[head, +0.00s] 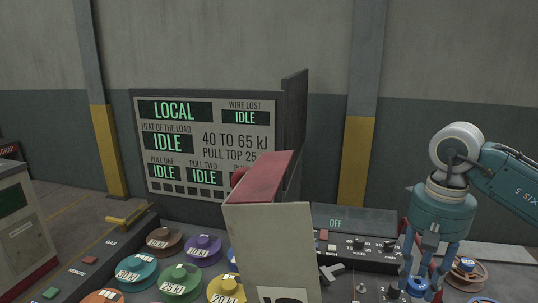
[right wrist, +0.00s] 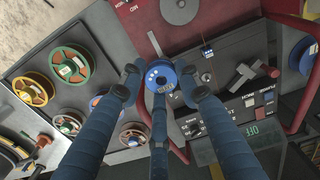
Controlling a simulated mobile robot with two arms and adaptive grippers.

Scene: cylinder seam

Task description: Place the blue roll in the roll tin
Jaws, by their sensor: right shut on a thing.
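My right gripper (head: 424,282) is at the lower right of the head view, its fingers pointing down. It is shut on a small blue roll (head: 417,287), which shows low between the fingers. In the right wrist view the fingers close around the blue roll (right wrist: 160,77), whose round face and pale label show. The roll is held above the console; its exact height is hard to judge. I cannot pick out a roll tin for sure in either view. My left gripper is not in view.
Several coloured wire spools, one of them green (head: 179,281), lie on the console at left. A tall beige and red box-like part (head: 268,240) stands in the middle. A control box reading OFF (head: 355,222) and a display board (head: 207,140) stand behind.

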